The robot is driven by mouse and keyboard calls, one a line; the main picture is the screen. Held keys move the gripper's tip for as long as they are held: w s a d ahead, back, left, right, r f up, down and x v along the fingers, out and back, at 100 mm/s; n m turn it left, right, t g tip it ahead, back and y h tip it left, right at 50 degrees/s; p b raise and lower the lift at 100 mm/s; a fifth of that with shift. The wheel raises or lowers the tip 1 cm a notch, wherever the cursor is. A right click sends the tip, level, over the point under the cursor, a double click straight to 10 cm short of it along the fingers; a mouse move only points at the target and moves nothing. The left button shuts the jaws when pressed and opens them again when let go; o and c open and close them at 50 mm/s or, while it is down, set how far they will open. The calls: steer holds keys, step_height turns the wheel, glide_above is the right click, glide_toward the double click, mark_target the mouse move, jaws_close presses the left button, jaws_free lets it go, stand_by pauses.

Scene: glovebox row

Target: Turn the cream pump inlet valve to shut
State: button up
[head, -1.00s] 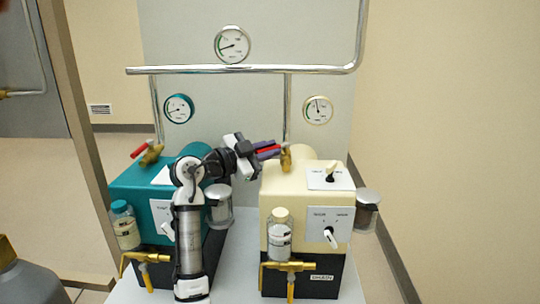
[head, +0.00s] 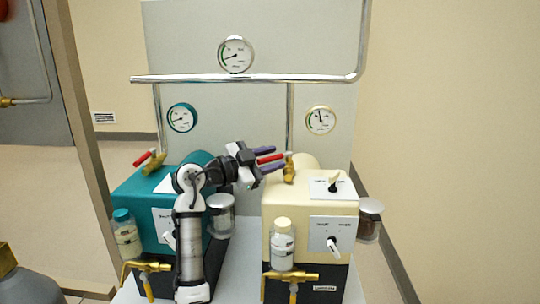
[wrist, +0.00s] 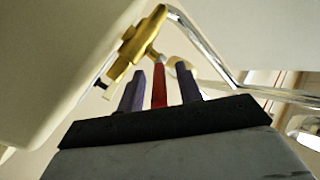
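The cream pump (head: 296,213) stands on the right of the bench. Its inlet valve is a brass body (head: 289,170) under a vertical pipe, with a red lever (head: 271,158) pointing left, nearly level and roughly across the pipe. My gripper (head: 265,160) reaches in from the left with its purple fingers on either side of the lever. In the wrist view the red lever (wrist: 159,87) stands between the two fingers (wrist: 160,90) with a gap on each side, so the gripper is open around it. The brass body (wrist: 138,40) shows beyond the fingertips.
A teal pump (head: 138,205) stands to the left, partly behind my arm; its own red lever (head: 143,158) points up and left. Gauges (head: 320,120) and a horizontal pipe (head: 240,78) are above. A bottle (head: 282,245) and a jar (head: 369,219) flank the cream pump.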

step_height(320, 180, up, 20)
steer(key=p, duration=0.1)
stand_by(0.4)
